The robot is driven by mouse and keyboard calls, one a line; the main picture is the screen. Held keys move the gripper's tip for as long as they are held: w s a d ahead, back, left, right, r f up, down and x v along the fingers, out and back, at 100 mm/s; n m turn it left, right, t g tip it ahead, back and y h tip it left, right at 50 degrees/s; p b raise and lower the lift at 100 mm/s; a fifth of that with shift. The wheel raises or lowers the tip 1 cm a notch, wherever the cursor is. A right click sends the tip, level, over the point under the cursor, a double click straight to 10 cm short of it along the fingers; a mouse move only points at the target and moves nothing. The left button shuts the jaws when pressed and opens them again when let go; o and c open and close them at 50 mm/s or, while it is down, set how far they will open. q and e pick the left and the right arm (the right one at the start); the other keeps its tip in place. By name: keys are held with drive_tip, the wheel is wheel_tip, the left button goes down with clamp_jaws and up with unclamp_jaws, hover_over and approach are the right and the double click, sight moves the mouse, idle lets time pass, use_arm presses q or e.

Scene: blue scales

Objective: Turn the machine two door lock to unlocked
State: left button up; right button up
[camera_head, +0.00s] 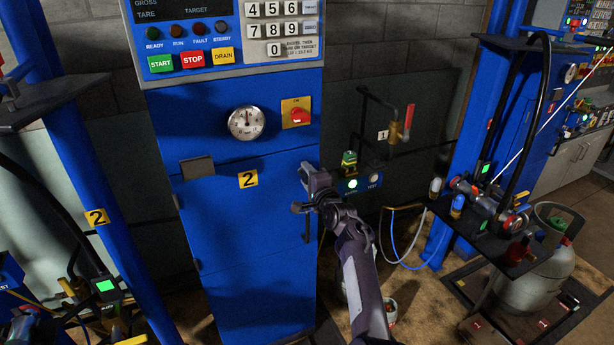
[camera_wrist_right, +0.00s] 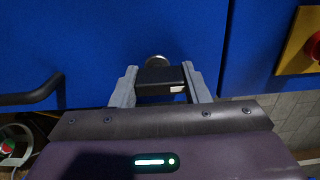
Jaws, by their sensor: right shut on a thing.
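The machine two cabinet (camera_head: 225,225) is blue, with a yellow plate marked 2 (camera_head: 248,179) on its door. My right gripper (camera_head: 302,190) is at the right edge of the door, beside that plate. In the right wrist view its two grey fingers (camera_wrist_right: 160,88) are shut on a black lock knob (camera_wrist_right: 162,78) with a small pale mark on one side. My left gripper is not in view.
A black door handle (camera_head: 307,225) is just below my right gripper. A red switch on a yellow plate (camera_head: 296,113) and a round gauge (camera_head: 247,122) are above. A small valve block (camera_head: 350,184) and a red-handled valve (camera_head: 408,122) are to the right.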

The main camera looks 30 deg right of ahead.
drive_tip(key=o, duration=1)
drive_tip(key=shift+s, duration=0.15)
drive_tip(key=shift+s+a, duration=0.2)
drive_tip(key=shift+s, duration=3.55)
